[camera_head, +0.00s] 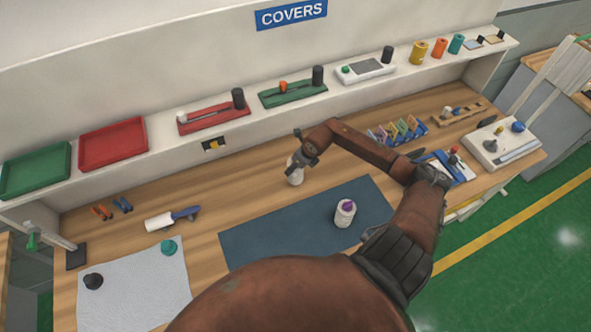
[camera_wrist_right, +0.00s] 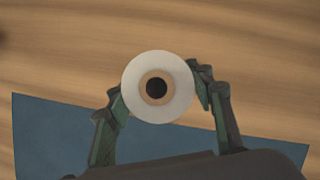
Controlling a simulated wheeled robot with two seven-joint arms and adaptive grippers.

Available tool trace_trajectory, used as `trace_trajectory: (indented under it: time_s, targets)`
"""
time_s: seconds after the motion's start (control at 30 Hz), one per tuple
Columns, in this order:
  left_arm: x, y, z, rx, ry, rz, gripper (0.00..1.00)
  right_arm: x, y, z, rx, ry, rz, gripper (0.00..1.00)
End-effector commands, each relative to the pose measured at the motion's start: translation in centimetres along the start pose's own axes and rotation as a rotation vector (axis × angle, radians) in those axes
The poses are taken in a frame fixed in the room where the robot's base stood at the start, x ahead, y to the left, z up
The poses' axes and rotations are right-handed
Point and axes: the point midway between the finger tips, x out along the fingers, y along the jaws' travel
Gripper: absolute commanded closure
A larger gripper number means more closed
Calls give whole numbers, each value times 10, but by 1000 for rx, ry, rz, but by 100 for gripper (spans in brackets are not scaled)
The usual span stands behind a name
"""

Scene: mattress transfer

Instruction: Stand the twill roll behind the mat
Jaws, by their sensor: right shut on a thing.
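The white twill roll (camera_head: 295,174) is upright between the fingers of my right gripper (camera_head: 300,159), just behind the back edge of the dark blue mat (camera_head: 275,229). In the right wrist view the roll (camera_wrist_right: 131,86) shows end-on, with a brown core and dark hole, and the gripper's fingers sit on both sides of it. The mat (camera_wrist_right: 55,135) lies below it in that view, with bare wood around the roll. I cannot tell whether its base touches the table. My left gripper is not in view.
A white spool with a purple top (camera_head: 344,216) stands on the mat. A white-and-blue tool (camera_head: 172,219) lies left. A rack of colored cards (camera_head: 398,132) stands right of the gripper. A shelf with trays (camera_head: 113,143) runs along the back. Bare wood surrounds the roll.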

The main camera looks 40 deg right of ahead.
Motion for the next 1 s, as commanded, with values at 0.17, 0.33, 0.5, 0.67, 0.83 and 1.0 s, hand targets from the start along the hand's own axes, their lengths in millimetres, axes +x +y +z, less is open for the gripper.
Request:
trace_trajectory:
  time_s: [0.17, 0.33, 0.5, 0.67, 0.83, 1.0]
  targets:
    - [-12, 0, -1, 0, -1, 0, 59, 20, -2, -4, 4, 2, 3, 86]
    - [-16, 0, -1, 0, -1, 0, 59, 33, -3, -9, 1, -1, 0, 86]
    - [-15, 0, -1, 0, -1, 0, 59, 34, -3, -10, 0, -1, -1, 86]
    - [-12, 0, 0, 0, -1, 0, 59, 38, -3, -11, 0, -1, -1, 86]
    - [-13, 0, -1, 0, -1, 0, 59, 37, -3, -12, 0, 1, -1, 40]
    - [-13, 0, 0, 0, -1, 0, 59, 36, -3, -12, 0, 1, -1, 34]
